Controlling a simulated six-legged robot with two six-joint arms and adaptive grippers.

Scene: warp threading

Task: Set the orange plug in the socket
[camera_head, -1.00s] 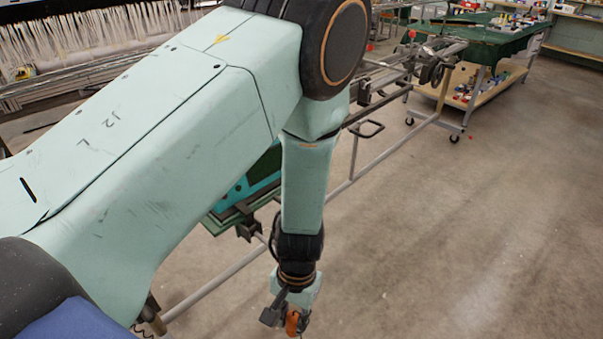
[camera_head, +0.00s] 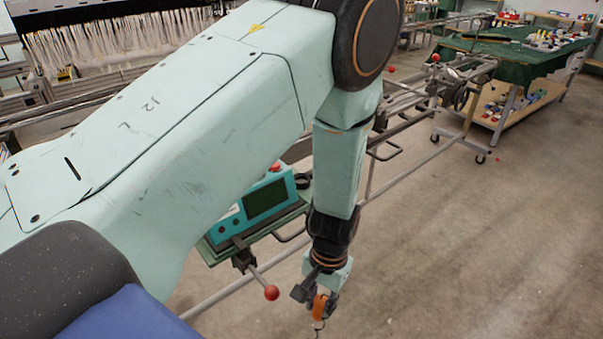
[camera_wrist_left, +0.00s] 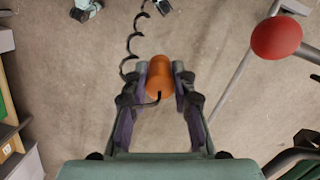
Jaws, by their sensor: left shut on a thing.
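My left gripper (camera_head: 322,303) hangs low over the floor at the end of my left arm in the head view. It is shut on the orange plug (camera_head: 320,302). In the left wrist view the plug (camera_wrist_left: 159,77) sits between the two fingertips of the left gripper (camera_wrist_left: 160,82), with a black coiled cord trailing from it. A teal box with a dark screen (camera_head: 265,200) stands on a green shelf, partly behind my arm. I cannot make out a socket in either view. My right gripper does not show.
A lever with a red ball knob (camera_head: 271,292) sticks out left of the gripper; the knob (camera_wrist_left: 276,38) is large at the right in the wrist view. A metal rail (camera_head: 420,157) runs along the machine. Open concrete floor (camera_head: 450,270) lies to the right.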

